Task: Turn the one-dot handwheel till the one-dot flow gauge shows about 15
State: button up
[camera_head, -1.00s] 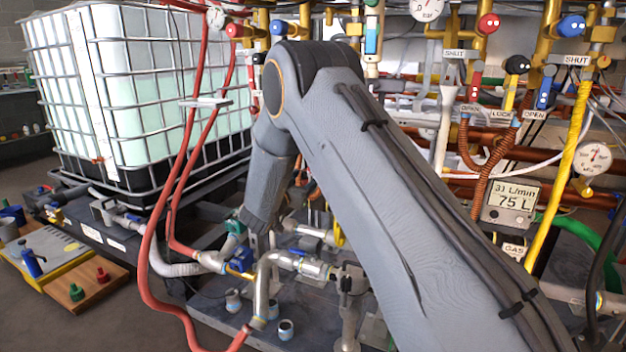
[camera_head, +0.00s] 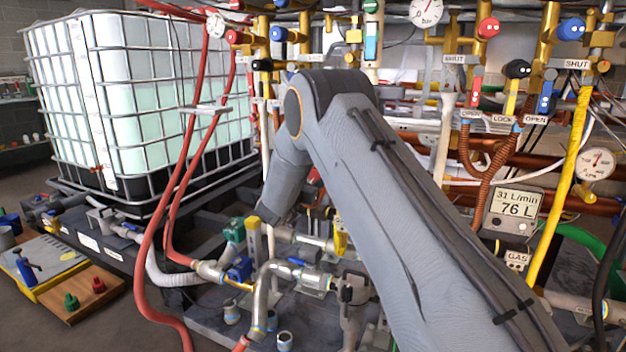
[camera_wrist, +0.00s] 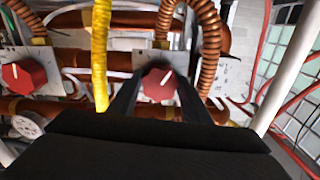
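In the wrist view my gripper (camera_wrist: 159,92) has its two dark fingers spread on either side of a red faceted knob (camera_wrist: 158,84) with a white pointer line. The knob lies between the fingertips; I cannot tell whether they touch it. A similar red knob (camera_wrist: 24,76) sits on a plate at the left. I see no dot marks clear enough to say which is the one-dot handwheel. In the head view a digital flow display (camera_head: 514,210) reads 31 L/min and 76 L. My arm hides the gripper there.
A round dial gauge (camera_head: 596,164) is at the right, and another (camera_head: 426,12) at the top. A yellow hose (camera_wrist: 101,50) and corrugated copper hoses (camera_wrist: 209,45) hang close to my fingers. A caged white tank (camera_head: 140,100) stands at the left.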

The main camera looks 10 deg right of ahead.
jog(key=c, duration=0.4)
jog(key=m, duration=0.5)
jog(key=shift+a+r+m+p, duration=0.1)
jog(key=shift+m+p, duration=0.2)
jog(key=shift+p, duration=0.1)
jog(key=shift+c, duration=0.2)
jog(key=o, duration=0.8)
jog(key=shift+p+v, duration=0.75)
jog(key=shift+v, duration=3.1)
jog(key=shift+a, duration=0.1)
